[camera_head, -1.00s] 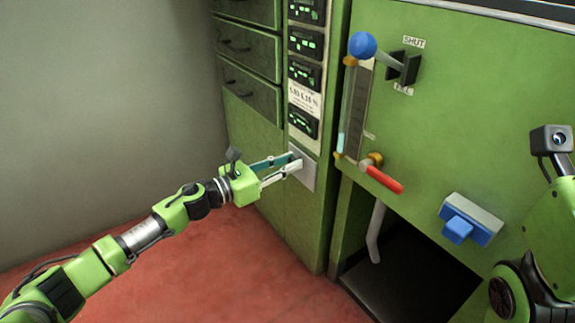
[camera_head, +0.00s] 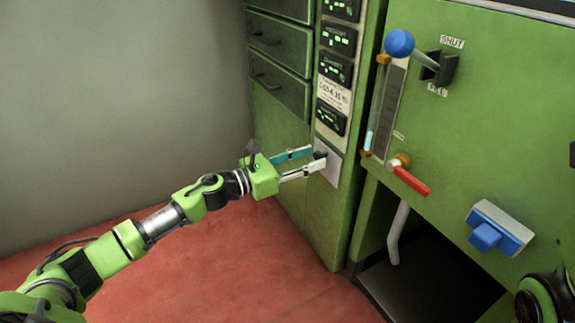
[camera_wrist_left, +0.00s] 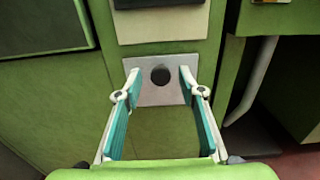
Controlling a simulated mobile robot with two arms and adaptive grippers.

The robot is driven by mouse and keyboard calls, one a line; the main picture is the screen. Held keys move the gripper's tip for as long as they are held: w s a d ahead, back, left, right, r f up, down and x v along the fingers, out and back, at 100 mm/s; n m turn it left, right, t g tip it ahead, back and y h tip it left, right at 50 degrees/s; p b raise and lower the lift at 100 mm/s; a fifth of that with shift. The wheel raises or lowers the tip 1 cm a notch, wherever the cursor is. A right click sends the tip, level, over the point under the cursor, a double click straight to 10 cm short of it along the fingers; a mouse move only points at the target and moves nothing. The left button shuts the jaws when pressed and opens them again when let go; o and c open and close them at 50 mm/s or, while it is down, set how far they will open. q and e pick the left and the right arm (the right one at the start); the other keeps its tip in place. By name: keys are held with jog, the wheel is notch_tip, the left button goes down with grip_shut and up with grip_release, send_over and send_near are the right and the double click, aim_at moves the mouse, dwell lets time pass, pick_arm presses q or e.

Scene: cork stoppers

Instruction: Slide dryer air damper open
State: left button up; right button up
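A pale grey plate (camera_head: 330,174) is set low in the narrow green panel, under a column of displays. A dark round knob or hole (camera_wrist_left: 160,75) sits in its middle; I cannot tell which. My left gripper (camera_head: 318,156) is open, its fingertips at the plate on either side of the dark round part. In the left wrist view a gap shows between each fingertip and this part. Nothing is held. No damper label is readable. A lever with a blue ball (camera_head: 399,43) stands by a "SHUT" label on the green machine. My right gripper is out of view.
A red handle (camera_head: 411,180) and a blue block on a grey mount (camera_head: 485,235) stick out from the machine. A bent pale pipe (camera_head: 397,235) hangs in the dark opening below. Drawers (camera_head: 281,85) are at the left. Red floor (camera_head: 230,260) is clear.

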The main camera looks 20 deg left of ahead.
pick_arm(q)
jog(key=v, duration=1)
jog(key=shift+s, duration=0.25)
jog(key=shift+a, duration=0.2)
